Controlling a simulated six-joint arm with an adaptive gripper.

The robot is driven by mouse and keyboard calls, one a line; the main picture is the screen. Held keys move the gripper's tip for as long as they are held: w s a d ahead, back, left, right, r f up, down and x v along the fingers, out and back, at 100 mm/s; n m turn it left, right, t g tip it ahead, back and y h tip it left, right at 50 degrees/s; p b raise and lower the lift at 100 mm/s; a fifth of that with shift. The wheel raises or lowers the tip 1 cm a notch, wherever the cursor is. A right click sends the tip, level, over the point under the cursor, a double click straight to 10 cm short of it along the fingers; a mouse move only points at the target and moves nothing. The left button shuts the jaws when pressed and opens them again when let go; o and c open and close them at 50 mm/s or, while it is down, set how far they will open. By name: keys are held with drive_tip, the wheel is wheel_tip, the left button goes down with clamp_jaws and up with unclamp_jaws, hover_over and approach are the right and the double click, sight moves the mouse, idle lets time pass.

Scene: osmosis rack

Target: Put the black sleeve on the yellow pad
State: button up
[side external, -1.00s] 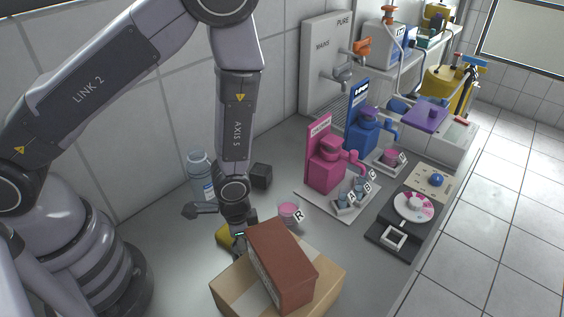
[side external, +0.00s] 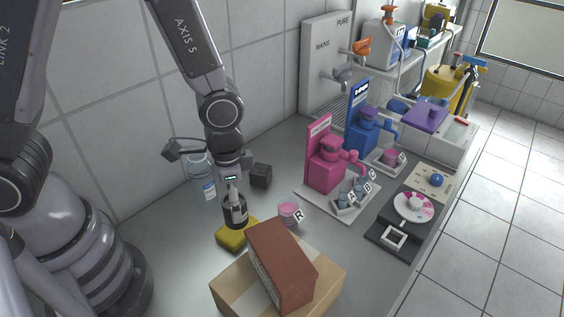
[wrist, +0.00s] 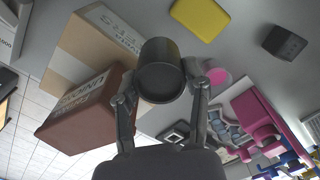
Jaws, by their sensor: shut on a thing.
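The black sleeve (side external: 235,215) is a dark, short cylinder held by my gripper (side external: 233,203). In the wrist view, the sleeve (wrist: 160,72) sits between the two fingers of my gripper (wrist: 160,88), with its round end toward the camera. The yellow pad (side external: 233,238) is a flat block lying on the grey bench. In the side view the sleeve overlaps the pad's upper edge. In the wrist view the yellow pad (wrist: 200,16) lies beyond the sleeve and to its right, visibly apart from it.
A red-brown box (side external: 280,262) lies on a cardboard box (side external: 232,290) in front of the pad. A pink cup (side external: 289,212) stands right of the pad. A black cube (side external: 261,176) and a clear bottle (side external: 201,182) stand behind. Pink and blue dispensers are farther right.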

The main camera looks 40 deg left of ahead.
wheel_tip(320, 180, up, 3)
drive_tip(key=shift+w+a+r, duration=0.1)
drive_tip(key=shift+w+a, duration=0.1)
drive_tip(key=shift+a, duration=0.05)
drive_tip(key=w+a+f, duration=0.1)
drive_tip(key=f, duration=0.3)
drive_tip(key=w+a+f, duration=0.1)
drive_tip(key=a+f, duration=0.1)
drive_tip(key=f, duration=0.3)
drive_tip(key=w+a+f, duration=0.1)
drive_tip(key=a+f, duration=0.1)
drive_tip(key=f, duration=0.2)
drive_tip(key=shift+w+a+f, duration=0.25)
drive_tip(key=shift+w+f, duration=0.05)
drive_tip(key=shift+f, duration=0.05)
drive_tip(key=shift+f, duration=0.15)
drive_tip(key=o, duration=1.2)
